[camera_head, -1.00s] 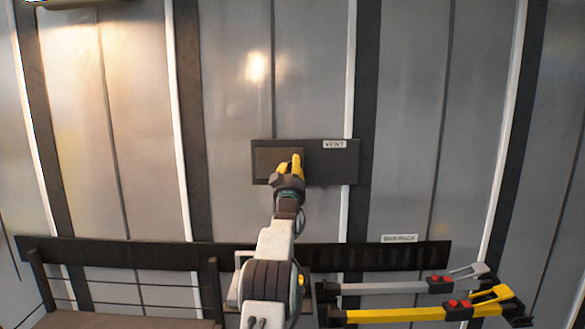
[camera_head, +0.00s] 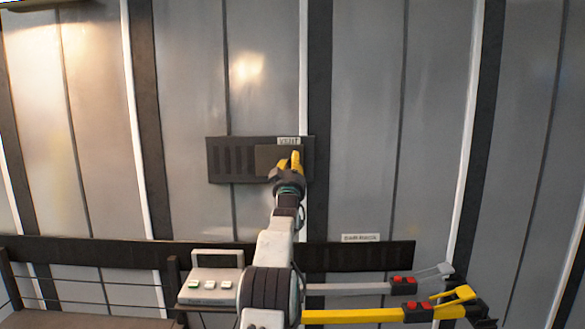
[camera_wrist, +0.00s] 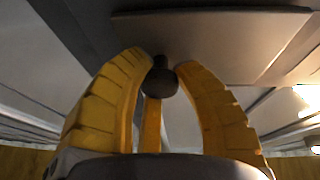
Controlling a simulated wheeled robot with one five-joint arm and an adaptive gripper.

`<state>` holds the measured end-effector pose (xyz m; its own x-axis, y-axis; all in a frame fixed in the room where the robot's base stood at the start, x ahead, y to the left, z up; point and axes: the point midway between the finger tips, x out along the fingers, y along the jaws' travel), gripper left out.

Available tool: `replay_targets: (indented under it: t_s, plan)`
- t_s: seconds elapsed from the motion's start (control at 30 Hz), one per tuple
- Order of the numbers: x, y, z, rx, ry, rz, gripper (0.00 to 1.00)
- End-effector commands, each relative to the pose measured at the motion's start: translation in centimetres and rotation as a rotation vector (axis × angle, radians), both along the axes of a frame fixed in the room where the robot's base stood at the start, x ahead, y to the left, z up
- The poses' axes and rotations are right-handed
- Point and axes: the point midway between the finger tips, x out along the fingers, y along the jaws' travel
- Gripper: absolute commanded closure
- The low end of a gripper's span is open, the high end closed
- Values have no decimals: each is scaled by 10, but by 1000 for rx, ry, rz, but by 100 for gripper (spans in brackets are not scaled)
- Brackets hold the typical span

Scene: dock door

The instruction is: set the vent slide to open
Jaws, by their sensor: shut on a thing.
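The dark vent panel (camera_head: 212,160) is on the wall in the head view, under a VENT label (camera_head: 289,141). Its slide plate (camera_head: 265,160) sits at the right part of the panel, and dark slots (camera_head: 232,160) show uncovered on the left. My gripper (camera_head: 291,161) has its yellow fingers at the right side of the plate. In the wrist view, my gripper (camera_wrist: 160,82) is shut on a dark round knob (camera_wrist: 160,78), which stands out from the plate (camera_wrist: 220,40). The knob is hidden behind the fingers in the head view.
Below the vent runs a dark rail with a BAR RACK label (camera_head: 360,238). A grey bar (camera_head: 345,288) and a yellow bar (camera_head: 360,316) lie at the lower right. A box with buttons (camera_head: 210,288) stands left of my arm. The wall around the vent is clear.

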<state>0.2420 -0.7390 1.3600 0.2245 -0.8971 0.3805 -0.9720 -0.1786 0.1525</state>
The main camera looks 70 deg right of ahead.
Motion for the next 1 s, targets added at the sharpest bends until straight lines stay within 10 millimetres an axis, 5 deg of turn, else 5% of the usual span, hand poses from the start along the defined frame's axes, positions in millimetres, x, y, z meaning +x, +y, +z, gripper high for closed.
replay_targets:
  t_s: [0.4,0.43,0.73,1.0]
  plan:
    - [-3,-2,-5,10,3,-4,100]
    - [-3,-2,-5,11,3,-4,69]
    - [-1,-1,-3,6,2,-2,43]
    - [-1,0,-2,4,1,-1,43]
